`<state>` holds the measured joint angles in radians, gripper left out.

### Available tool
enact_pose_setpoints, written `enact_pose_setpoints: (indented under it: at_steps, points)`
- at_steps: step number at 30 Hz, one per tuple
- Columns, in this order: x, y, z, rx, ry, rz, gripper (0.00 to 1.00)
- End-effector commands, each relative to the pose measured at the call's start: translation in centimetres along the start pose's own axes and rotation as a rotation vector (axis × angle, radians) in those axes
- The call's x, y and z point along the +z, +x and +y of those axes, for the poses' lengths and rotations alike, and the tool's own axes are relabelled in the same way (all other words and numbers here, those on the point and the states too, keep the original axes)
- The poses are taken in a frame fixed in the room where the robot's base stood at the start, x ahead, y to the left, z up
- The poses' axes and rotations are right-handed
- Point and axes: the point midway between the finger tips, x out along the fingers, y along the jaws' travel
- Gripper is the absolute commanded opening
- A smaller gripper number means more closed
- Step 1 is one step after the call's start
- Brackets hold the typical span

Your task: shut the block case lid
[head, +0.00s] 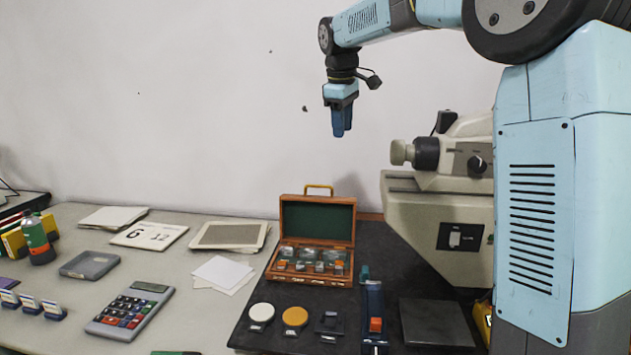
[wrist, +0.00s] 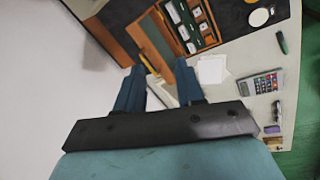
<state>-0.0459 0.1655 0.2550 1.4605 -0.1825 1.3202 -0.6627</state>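The block case is a brown wooden box on the dark mat. Its lid (head: 317,219) stands open and upright at the back, with a green lining and a brass handle (head: 319,188) on its top edge. The case's lower part (head: 310,277) lies in front and holds several small metal blocks. The wrist view also shows the lid (wrist: 152,42) and the lower part (wrist: 218,38), seen from above. My gripper (head: 342,134) hangs in the air well above and behind the lid, fingers pointing down. In the wrist view, its two blue fingers (wrist: 158,68) are apart with nothing held between them.
A grey machine (head: 440,210) stands right of the case. A white disc (head: 261,313), an orange disc (head: 295,317) and a blue device (head: 374,310) sit in front of it. A calculator (head: 130,310) and papers (head: 223,271) lie left. The air above the case is clear.

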Motion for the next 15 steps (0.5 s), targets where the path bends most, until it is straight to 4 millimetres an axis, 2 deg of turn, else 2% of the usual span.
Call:
enact_pose_setpoints:
  at_steps: [1,6,12,15]
  points:
    - [-1.5,0.9,1.0,-0.014,-0.035,-0.005,0.38]
    - [-5.8,3.2,3.5,-0.053,-0.156,-0.012,0.38]
    - [-10.0,6.6,6.1,-0.103,-0.28,-0.012,0.38]
    - [-11.4,8.1,7.0,-0.123,-0.326,-0.009,0.38]
